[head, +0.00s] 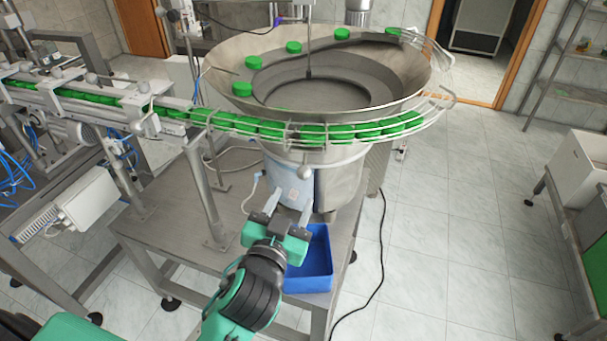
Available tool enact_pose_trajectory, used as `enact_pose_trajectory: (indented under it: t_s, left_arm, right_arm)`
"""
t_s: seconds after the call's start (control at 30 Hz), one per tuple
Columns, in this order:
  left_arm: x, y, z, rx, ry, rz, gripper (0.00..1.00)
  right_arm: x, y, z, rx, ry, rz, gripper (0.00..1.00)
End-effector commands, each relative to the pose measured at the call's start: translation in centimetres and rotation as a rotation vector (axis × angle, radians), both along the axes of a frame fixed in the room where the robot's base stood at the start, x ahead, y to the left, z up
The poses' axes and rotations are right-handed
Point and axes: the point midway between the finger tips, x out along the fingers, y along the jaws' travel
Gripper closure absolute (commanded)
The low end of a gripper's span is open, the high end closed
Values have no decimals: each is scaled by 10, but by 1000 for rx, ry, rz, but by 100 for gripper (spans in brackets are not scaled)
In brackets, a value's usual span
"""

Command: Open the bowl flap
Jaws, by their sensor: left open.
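The feeder bowl (228,85) is a wide steel cone on a round base, with several green caps on its inner ledge and a railed track of caps around its front. I cannot clearly pick out a flap on it. A small rounded knob (305,171) hangs under the front of the track. My left gripper (289,208) is in front of the base, below the track. Its two fingers are apart, point up toward the base and have nothing between them. A pale blue part (288,180) of the base is just beyond the fingertips. My right gripper is out of view.
A blue bin (318,262) stands on the steel table (190,262) beside my left wrist, partly hidden. A conveyor (95,100) with caps runs off to the left on posts. A black cable lies on the floor.

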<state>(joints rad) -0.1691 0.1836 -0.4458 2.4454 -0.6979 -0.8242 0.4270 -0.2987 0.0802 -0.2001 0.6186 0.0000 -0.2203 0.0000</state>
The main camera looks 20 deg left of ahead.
Motion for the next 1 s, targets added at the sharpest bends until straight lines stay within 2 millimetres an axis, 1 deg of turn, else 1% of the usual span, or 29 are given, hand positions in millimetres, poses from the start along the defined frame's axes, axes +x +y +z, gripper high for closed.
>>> enact_pose_trajectory:
  t_s: [0.03, 0.1, 0.3, 0.4, 0.6, 0.87, 0.9, 0.97, 1.0]
  left_arm:
    - [12, 1, 8, 5, -2, 3, 52]
    - [26, 1, 8, 5, -2, 2, 52]
    - [64, 2, 6, 3, -1, 1, 52]
    - [76, 2, 5, 2, -1, 0, 52]
    - [89, 2, 3, 0, -1, 1, 52]
    - [90, 2, 2, 0, -1, 1, 52]
    - [90, 2, 2, 0, -1, 1, 54]
    - [90, 2, 2, 0, -1, 1, 66]
    - [90, 2, 2, 0, -1, 1, 74]
  right_arm:
    - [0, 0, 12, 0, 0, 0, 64]
    - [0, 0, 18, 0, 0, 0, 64]
    - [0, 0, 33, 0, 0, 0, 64]
    - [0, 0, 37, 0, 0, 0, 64]
    - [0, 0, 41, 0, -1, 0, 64]
    - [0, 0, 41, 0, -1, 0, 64]
    - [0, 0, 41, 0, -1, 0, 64]
    - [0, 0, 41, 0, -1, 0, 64]
    - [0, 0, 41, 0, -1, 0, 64]
